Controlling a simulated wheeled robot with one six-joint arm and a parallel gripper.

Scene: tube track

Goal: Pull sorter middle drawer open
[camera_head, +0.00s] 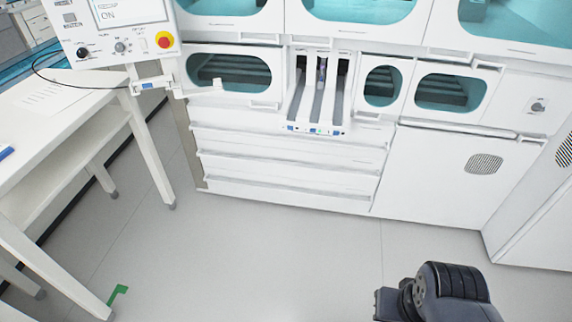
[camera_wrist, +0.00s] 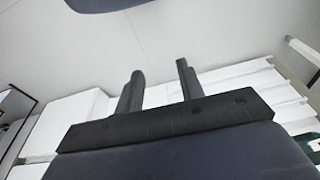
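The sorter (camera_head: 330,60) is the white machine across the back in the head view. Below its windows is a stack of three wide white drawers. The middle drawer (camera_head: 285,172) lies between the upper drawer (camera_head: 285,146) and the lower drawer (camera_head: 285,194), and all three look shut. My gripper (camera_wrist: 158,67) shows in the wrist view with its two dark fingers apart and nothing between them. It is out of sight in the head view, where only my dark arm shows at the bottom right. White stepped fronts (camera_wrist: 250,85), probably the drawers, show behind the fingers, apart from them.
A white table (camera_head: 75,115) with legs stands at the left, beside a control panel (camera_head: 115,35) with a red button. A tube rack (camera_head: 318,90) sits above the drawers. A white cabinet (camera_head: 450,175) is right of them. The floor (camera_head: 250,255) in front is clear.

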